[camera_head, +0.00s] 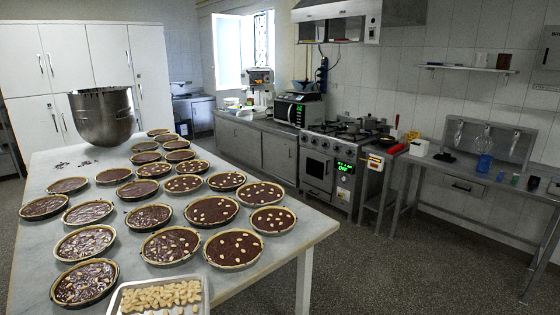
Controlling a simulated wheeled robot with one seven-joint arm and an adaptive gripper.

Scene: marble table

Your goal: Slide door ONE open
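No door marked ONE can be made out in the head view, and my gripper is not in the picture. White cabinet doors (112,58) with upright handles stand shut at the back left. Grey low cabinet doors (238,142) under the back counter also look shut. I cannot tell whether any of these is the door named in the task. A grey upright panel (507,147) with pale shapes in front of it stands on the metal bench at right.
A marble table (290,250) at left holds several chocolate tarts, a metal mixing bowl (103,118) and a tray of nuts (160,297). A stove (335,160) stands at the back. The metal bench (465,187) carries small objects. The floor (420,260) between is clear.

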